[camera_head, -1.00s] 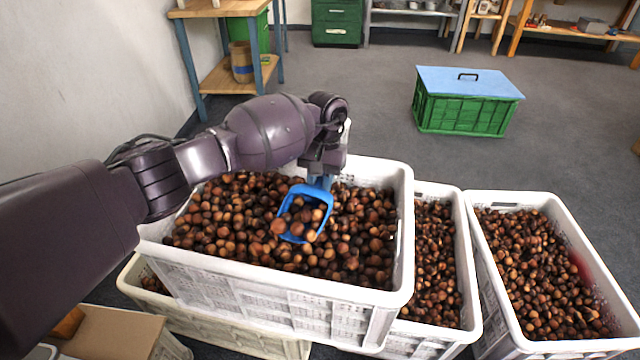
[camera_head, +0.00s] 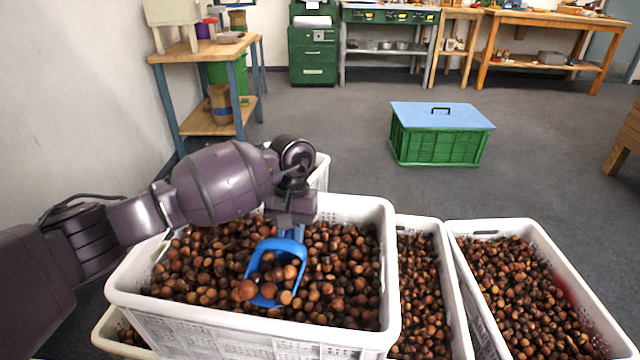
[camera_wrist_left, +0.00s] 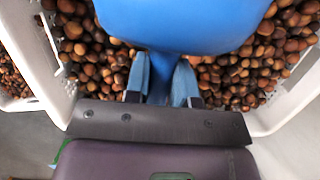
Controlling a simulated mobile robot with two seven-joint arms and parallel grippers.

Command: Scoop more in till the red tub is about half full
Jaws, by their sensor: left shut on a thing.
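A blue scoop (camera_head: 268,296) holds several brown chestnuts and sits at the heap in the front white crate (camera_head: 388,262). My left gripper (camera_head: 297,228) is shut on the scoop's handle, above the crate. In the left wrist view, the gripper's fingers (camera_wrist_left: 161,82) close around the blue handle, and the scoop's back (camera_wrist_left: 190,22) hides part of the heap. Loose chestnuts (camera_head: 345,262) fill much of the crate. I see no red tub in either current view. My right gripper is out of view.
Two more white crates of chestnuts stand to the right, one beside the front crate (camera_head: 450,300) and one farther right (camera_head: 545,238). A green crate with a blue lid (camera_head: 440,116) stands on open grey floor. A wooden workbench (camera_head: 205,50) stands by the left wall.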

